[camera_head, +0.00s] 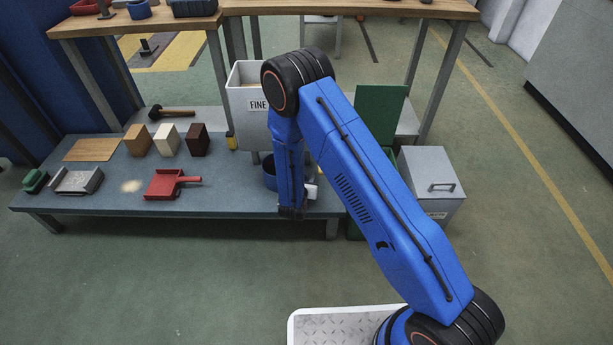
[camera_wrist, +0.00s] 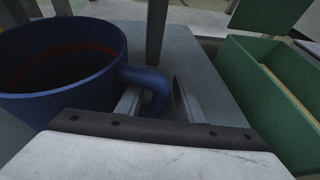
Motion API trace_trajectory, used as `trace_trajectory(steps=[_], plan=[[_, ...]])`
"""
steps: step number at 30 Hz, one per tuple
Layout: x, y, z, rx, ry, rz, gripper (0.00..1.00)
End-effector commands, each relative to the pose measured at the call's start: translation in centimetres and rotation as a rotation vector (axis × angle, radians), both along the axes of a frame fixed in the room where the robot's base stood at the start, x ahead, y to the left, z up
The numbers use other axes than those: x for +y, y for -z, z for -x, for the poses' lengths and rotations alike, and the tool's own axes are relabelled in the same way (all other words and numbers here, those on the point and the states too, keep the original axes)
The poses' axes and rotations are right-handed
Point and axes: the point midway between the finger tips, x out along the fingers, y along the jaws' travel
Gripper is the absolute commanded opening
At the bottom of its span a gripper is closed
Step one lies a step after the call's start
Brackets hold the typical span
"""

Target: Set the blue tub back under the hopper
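The blue tub (camera_head: 269,175) stands upright on the low grey-blue bench, partly hidden behind my arm. It is below the grey hopper (camera_head: 245,102) marked "FINE", but I cannot tell whether it is centred under the outlet. In the wrist view the tub (camera_wrist: 60,85) fills the left side, its inside dark with a reddish band. The two fingers stand apart on either side of the handle, with a gap showing before the right finger. My arm hides the gripper's tips in the head view.
A green bin (camera_wrist: 262,95) stands close on the right, beside the bench. A grey lidded box (camera_head: 430,185) is farther right. The bench front (camera_head: 230,200) is clear.

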Motion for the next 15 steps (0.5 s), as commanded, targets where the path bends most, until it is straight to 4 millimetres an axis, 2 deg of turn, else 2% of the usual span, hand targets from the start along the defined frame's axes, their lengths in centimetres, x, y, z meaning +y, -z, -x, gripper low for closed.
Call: trace_trajectory(steps=[10, 15], plan=[[0.0, -0.4, 0.0, -0.001, 0.0, 0.0, 0.34], [0.6, -1.2, 2.0, 0.0, -0.002, 0.0, 0.34]])
